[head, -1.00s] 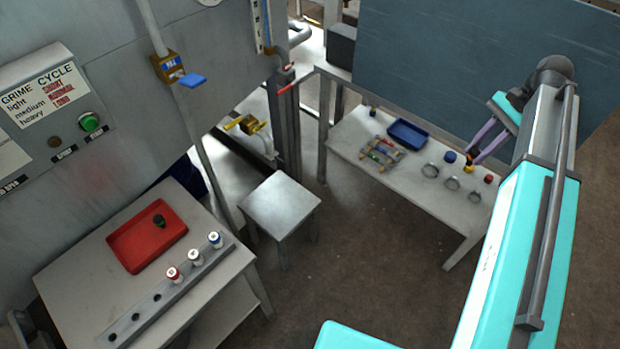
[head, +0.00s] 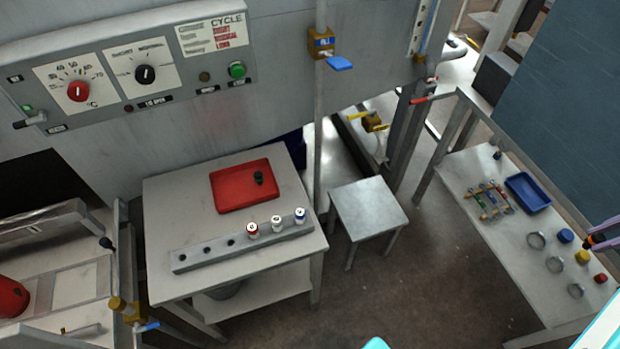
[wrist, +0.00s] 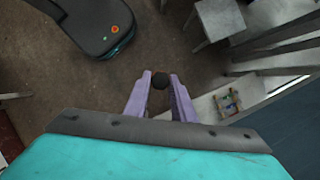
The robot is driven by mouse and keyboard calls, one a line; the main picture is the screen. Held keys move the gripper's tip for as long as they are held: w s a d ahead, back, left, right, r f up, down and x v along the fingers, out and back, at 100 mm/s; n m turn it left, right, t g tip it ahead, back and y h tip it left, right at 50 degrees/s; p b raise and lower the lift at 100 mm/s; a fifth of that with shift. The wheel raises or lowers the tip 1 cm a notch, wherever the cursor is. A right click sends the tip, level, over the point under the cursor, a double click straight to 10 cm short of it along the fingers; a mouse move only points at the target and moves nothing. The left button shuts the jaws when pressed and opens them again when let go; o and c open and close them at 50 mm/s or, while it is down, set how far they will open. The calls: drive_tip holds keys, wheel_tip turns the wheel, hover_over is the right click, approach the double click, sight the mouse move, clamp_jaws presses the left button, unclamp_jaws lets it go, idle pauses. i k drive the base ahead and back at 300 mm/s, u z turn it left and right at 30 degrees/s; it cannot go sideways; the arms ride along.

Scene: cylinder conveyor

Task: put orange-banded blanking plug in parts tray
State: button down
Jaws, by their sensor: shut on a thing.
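My gripper (head: 598,237) is at the right edge of the head view, above the right bench. Its purple fingers also show in the wrist view (wrist: 159,92), shut on a small dark round-ended plug (wrist: 160,81). In the head view the plug (head: 588,242) is dark with a trace of orange. A red tray (head: 228,200) lies on the left table with one dark plug (head: 259,178) in it. A blue tray (head: 541,203) lies on the right bench and looks empty. Which one is the parts tray cannot be told from any label.
A grey rack (head: 190,260) on the left table holds red, white and blue capped cylinders. A small stool (head: 368,207) stands between table and bench. The bench holds grey rings (head: 536,240), coloured caps (head: 582,257) and a small rack (head: 488,201). Open floor (head: 400,290) lies between.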

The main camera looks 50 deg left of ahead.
sight(231, 192)
drive_tip(key=u, duration=0.9)
drive_tip(key=k, duration=0.1)
drive_tip(key=u, duration=2.95)
drive_tip(key=k, duration=0.2)
drive_tip(key=u, duration=0.4)
